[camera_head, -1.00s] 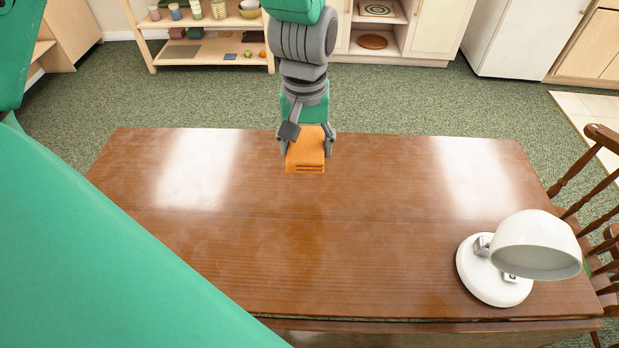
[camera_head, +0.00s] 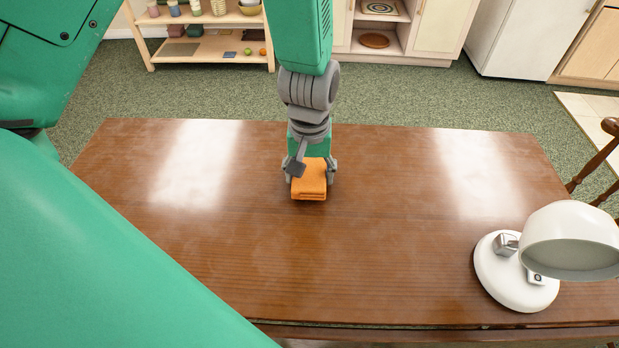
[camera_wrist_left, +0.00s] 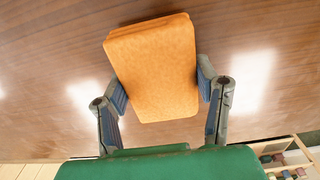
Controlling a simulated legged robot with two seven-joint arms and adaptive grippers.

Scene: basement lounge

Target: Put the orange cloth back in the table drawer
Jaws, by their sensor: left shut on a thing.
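The orange cloth (camera_head: 310,184) is a folded block at the far middle of the brown table (camera_head: 380,240). My left gripper (camera_head: 309,172) is shut on the orange cloth, with one finger on each side of it. In the left wrist view the cloth (camera_wrist_left: 155,68) sits between the two fingers of the gripper (camera_wrist_left: 162,90). I cannot tell whether the cloth touches the tabletop. A strip of the table's near edge (camera_head: 400,327) shows at the bottom; I cannot tell whether it is a drawer. My right gripper is not in view.
A white lamp (camera_head: 515,275) stands at the table's near right. A wooden chair (camera_head: 600,160) is at the right edge. The tabletop's middle and left are clear.

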